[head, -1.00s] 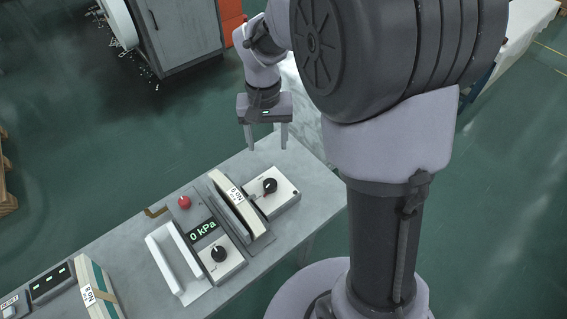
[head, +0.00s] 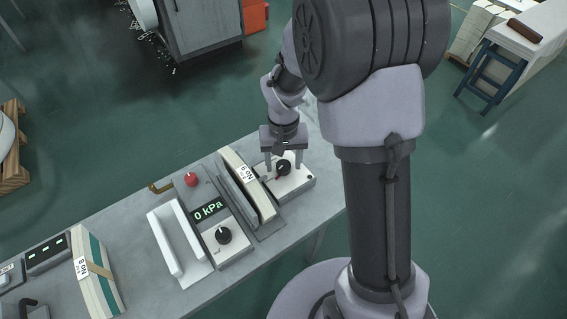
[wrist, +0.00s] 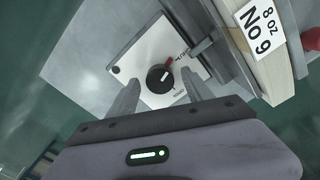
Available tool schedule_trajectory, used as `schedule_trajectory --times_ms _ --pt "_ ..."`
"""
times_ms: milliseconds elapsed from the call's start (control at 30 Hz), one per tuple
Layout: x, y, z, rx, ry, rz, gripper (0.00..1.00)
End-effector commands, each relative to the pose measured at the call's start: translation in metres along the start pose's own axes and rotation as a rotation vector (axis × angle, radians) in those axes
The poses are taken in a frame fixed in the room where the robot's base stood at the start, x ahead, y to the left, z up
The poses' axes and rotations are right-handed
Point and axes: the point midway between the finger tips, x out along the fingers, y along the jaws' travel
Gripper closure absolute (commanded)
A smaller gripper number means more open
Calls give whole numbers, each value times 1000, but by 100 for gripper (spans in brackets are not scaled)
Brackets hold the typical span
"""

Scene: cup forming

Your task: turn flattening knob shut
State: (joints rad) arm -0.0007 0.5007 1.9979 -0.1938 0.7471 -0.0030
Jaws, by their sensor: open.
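The black knob (head: 283,167) with a red mark sits on a pale control box at the right end of the machine. In the wrist view the knob (wrist: 160,78) lies just beyond the fingertips, near the middle between them, its pointer toward the upper right. My gripper (head: 284,166) is open above the box, fingers on either side of the knob in the picture.
The No 9 stack (head: 246,182) stands close left of the box. A second black knob (head: 223,236), a 0 kPa display (head: 209,210) and a red button (head: 191,180) are further left. A No 8 stack (head: 95,275) lies at the left of the bench.

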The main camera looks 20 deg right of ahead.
Motion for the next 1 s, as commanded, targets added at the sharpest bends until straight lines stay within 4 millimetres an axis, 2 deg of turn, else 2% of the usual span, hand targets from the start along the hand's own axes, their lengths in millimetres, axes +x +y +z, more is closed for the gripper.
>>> schedule_trajectory --times_ms 133,433,533,767,1000 --pt "-1 0 0 0 0 0 41" --pt "-1 0 0 0 0 0 100" --pt "-1 0 0 24 0 0 100" --pt "-1 0 0 268 0 0 100" --pt "-1 0 0 284 0 0 100"
